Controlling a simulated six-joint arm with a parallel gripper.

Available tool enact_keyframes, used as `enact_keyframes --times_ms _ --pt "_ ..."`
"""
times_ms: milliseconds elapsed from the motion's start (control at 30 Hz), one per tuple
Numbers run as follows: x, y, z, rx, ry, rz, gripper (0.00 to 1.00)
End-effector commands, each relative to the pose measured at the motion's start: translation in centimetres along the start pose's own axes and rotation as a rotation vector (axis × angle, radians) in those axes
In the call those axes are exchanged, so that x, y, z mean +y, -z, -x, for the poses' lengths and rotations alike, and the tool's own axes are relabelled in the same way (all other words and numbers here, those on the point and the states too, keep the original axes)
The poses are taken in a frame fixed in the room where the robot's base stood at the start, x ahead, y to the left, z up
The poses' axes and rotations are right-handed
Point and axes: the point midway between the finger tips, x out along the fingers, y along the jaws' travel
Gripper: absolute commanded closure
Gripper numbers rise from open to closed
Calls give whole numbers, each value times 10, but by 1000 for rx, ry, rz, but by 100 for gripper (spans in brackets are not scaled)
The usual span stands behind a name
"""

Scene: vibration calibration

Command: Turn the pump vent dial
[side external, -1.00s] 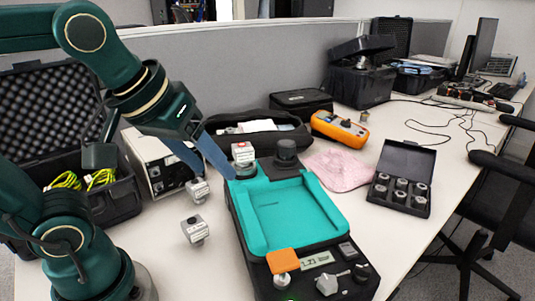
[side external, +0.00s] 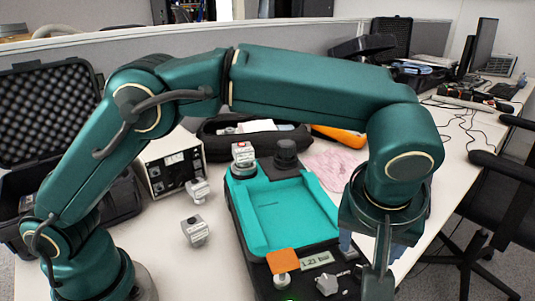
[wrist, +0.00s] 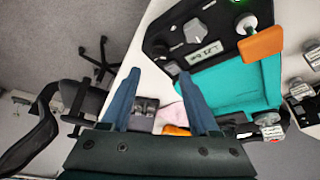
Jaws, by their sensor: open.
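A black-bodied unit with a teal tray (side external: 290,215) stands on the desk. Its front panel carries a display (side external: 316,260), an orange flag-shaped handle (side external: 283,261) and a grey pointer knob (side external: 327,284). The grey knob also shows in the wrist view (wrist: 197,31), near the orange handle (wrist: 262,45). No label is readable, so I cannot tell for sure which control is the vent dial. My gripper (wrist: 162,78) is open and empty, fingers apart, to the right of the panel in the side view. It points downward and touches no knob that I can see.
Two small metal blocks (side external: 195,230) (side external: 197,190) lie left of the unit. A white instrument box (side external: 172,165) stands behind them. An office chair (side external: 500,190) stands beyond the desk edge.

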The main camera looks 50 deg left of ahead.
Motion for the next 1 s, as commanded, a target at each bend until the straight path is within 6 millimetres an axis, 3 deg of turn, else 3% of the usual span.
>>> enact_keyframes --times_ms 100,500,833,867,1000 --pt "3 -14 -9 -12 14 -38 38" --pt "2 -15 -52 -12 13 -38 38" --pt "2 -14 -56 -11 10 -38 38" --pt "2 -14 -56 -11 10 -38 46" --pt "2 -14 -56 -11 10 -38 100"
